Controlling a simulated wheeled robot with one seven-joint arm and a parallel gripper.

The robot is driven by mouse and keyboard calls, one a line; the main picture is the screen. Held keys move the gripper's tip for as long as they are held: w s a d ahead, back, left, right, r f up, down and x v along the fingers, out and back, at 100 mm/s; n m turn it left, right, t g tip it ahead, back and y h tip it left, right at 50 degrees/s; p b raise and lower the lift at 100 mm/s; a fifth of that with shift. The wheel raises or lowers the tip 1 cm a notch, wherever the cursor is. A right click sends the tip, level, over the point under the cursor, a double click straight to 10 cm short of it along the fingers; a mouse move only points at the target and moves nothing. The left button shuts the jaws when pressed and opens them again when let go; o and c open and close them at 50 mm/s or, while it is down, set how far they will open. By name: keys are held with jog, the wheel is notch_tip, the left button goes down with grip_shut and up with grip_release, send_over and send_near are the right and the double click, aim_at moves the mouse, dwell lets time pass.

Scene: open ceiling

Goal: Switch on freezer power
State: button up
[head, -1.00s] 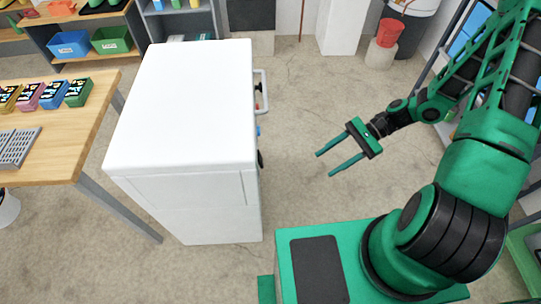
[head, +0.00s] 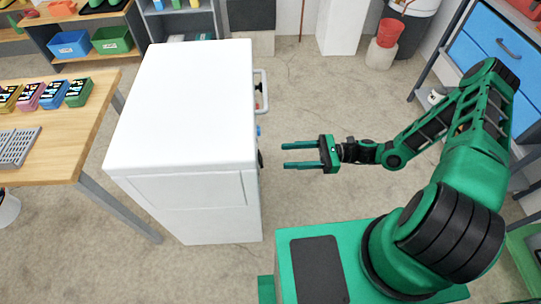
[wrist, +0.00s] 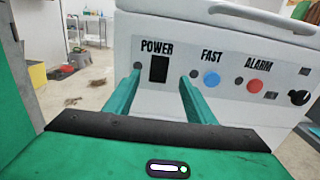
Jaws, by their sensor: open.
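The white freezer (head: 185,105) stands left of my arm in the head view, its front panel facing right toward my gripper. In the wrist view the freezer panel (wrist: 222,106) shows a black power switch (wrist: 159,69) under the word POWER, with a small dark indicator to its left. A blue FAST button (wrist: 211,79), a red ALARM button (wrist: 254,86) and a black knob (wrist: 299,97) sit to the right. My gripper (head: 284,156) is open and empty, pointing at the panel. In the wrist view its fingertips (wrist: 160,75) frame the power switch, seemingly short of the panel.
The freezer's handle (head: 262,92) sticks out above the controls. A wooden table (head: 75,130) with several small boxes stands left of the freezer. A blue drawer cabinet (head: 495,65) is at the right. Bare floor (head: 320,110) lies between freezer and arm.

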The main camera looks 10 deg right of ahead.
aim_at(261, 157)
jog(key=a, duration=0.7)
jog(key=shift+w+a, duration=0.15)
jog(key=shift+a, duration=0.15)
